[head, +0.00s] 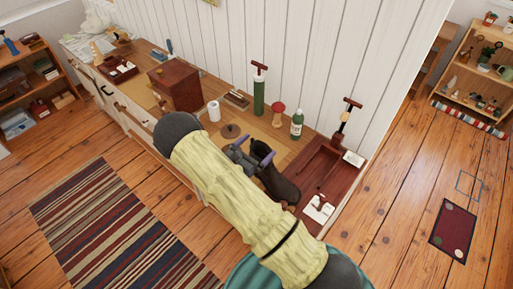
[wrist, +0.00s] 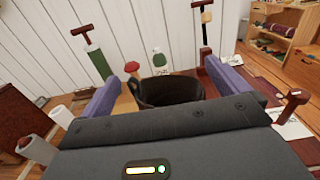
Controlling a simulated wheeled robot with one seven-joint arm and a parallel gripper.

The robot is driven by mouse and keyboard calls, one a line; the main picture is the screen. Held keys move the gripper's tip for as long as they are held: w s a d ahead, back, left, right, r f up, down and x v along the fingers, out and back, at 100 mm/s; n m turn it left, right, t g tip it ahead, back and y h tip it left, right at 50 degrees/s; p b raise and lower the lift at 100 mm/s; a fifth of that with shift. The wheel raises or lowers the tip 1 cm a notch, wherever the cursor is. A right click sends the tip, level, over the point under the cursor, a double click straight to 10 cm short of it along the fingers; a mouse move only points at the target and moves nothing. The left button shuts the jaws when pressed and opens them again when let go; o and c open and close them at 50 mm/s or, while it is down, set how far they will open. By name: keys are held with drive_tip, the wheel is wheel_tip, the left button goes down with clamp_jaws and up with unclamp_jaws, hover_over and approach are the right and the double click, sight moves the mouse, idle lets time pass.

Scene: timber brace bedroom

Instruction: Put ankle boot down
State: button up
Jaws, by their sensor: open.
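The ankle boot (head: 279,186) is dark brown and stands on the long wooden dresser top (head: 205,82), close to the left side of a reddish wooden tray. My arm partly hides it, so its sole and contact with the surface are not clear. My gripper (head: 253,152) is open at the top of the boot, with purple fingers. In the wrist view the boot's dark open shaft (wrist: 170,91) lies between the two spread fingers, with the gripper body hiding its lower part.
The reddish tray (head: 312,163) holds white items and a tall-handled tool. A green bottle (head: 297,124), a red-topped mushroom shape (head: 278,112) and a green cylinder with a T-handle (head: 259,92) stand behind the boot. A wooden box (head: 176,88) stands farther left.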

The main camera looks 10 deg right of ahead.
drive_tip(key=shift+r+p, duration=0.3)
drive_tip(key=shift+r, duration=0.25)
drive_tip(key=b+v, duration=0.5)
drive_tip(key=v, duration=0.7)
drive_tip(key=shift+f+b, duration=0.2)
drive_tip(key=shift+b, duration=0.2)
drive_tip(key=s+d+r+m+g+y, duration=0.3)
drive_tip(key=s+d+m+g+y, duration=0.1)
drive_tip(key=s+d+m+g, duration=0.7)
wheel_tip(320, 180, up, 8)
drive_tip(key=s+a+m+t+y, duration=0.1)
drive_tip(key=s+m+t+y, duration=0.1)
drive_tip(key=m+y, duration=0.8)
drive_tip(key=m+t, duration=0.1)
drive_tip(key=m, duration=0.3)
drive_tip(key=shift+s+y, duration=0.3)
drive_tip(key=shift+s, duration=0.1)
